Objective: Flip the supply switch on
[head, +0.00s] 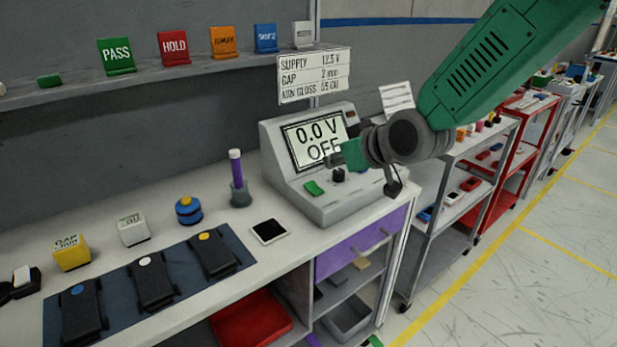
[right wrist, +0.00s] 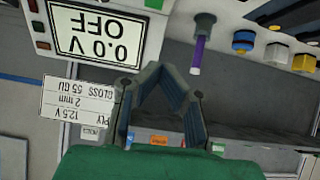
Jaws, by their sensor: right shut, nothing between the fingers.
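The supply unit (head: 283,165) is a grey console on the bench. Its display (head: 318,140) reads 0.0 V OFF, and the display also shows upside down in the right wrist view (right wrist: 100,30). A green switch (head: 313,187) sits on its sloped lower panel, left of a black knob (head: 338,174). A green part at the top edge of the right wrist view (right wrist: 153,4) looks like this switch. My right gripper (head: 333,160) is shut and empty, in front of the display's lower right, above the knob. Its fingertips meet in the right wrist view (right wrist: 158,68). My left gripper is out of view.
A sign (head: 314,75) stands above the unit. Black devices lie on a blue mat (head: 232,243). A shelf (head: 190,78) holds coloured cards. The bench front is clear near the unit.

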